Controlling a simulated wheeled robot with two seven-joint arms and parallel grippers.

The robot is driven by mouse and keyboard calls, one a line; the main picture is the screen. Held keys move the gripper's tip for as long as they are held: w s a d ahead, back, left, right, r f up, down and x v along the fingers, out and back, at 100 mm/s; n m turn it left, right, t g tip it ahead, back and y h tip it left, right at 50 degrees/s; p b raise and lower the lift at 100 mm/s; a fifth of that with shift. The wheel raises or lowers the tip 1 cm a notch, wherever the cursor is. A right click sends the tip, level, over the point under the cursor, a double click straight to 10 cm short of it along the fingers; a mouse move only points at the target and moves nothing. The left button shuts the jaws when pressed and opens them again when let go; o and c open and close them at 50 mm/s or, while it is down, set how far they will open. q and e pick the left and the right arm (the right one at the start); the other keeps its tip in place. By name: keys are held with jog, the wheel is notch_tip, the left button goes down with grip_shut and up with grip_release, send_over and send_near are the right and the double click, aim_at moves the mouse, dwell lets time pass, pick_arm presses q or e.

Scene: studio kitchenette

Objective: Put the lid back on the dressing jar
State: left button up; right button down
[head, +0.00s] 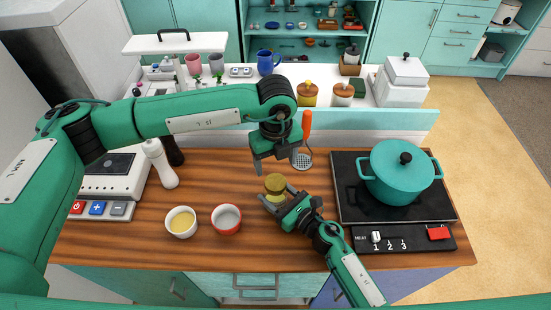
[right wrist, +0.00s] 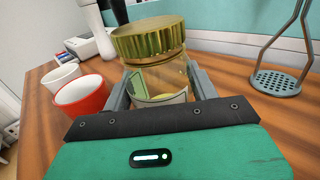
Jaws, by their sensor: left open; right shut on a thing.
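The dressing jar (right wrist: 160,76) is clear glass with a pale label and a little yellowish content at the bottom. It stands upright on the wooden counter, and my right gripper (head: 278,194) is shut around its body. The ribbed gold lid (right wrist: 148,38) sits on top of the jar's mouth; the lid also shows in the head view (head: 275,182). I cannot tell whether it is screwed tight. My left gripper (head: 278,162) is open and empty, pointing down just above and behind the lid, apart from it.
A bowl with yellow content (head: 181,222) and a red bowl (head: 227,219) stand left of the jar. A teal pot (head: 401,172) stands on the black hob (head: 350,205) at right. The front counter middle is clear.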

aim_at(275, 182)
pick_arm(q)
jog(key=n, duration=0.4)
jog(key=shift+r, duration=0.15)
jog(key=shift+f, duration=4.05)
